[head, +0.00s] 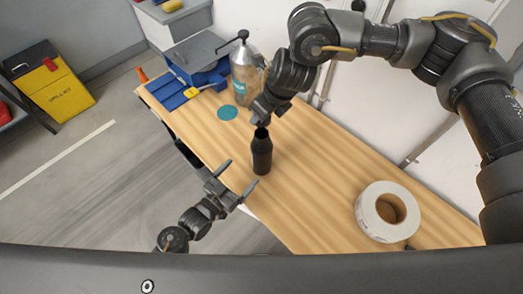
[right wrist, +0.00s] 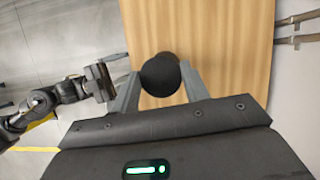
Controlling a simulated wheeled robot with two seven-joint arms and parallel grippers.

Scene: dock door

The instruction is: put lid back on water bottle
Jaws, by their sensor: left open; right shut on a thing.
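The black water bottle (head: 262,157) stands upright on the wooden bench near its front edge. My right gripper (head: 262,122) is right above the bottle's top, pointing down. In the right wrist view, my right gripper (right wrist: 160,88) is shut on a round dark lid (right wrist: 160,77). The lid hides most of the bottle below it, so I cannot tell whether lid and bottle touch. My left gripper (head: 241,172) is open and empty, just left of and in front of the bottle, apart from it.
A white tape roll (head: 373,219) lies on the bench (head: 310,165) to the right. A wall runs behind the bench. The bench between bottle and roll is clear.

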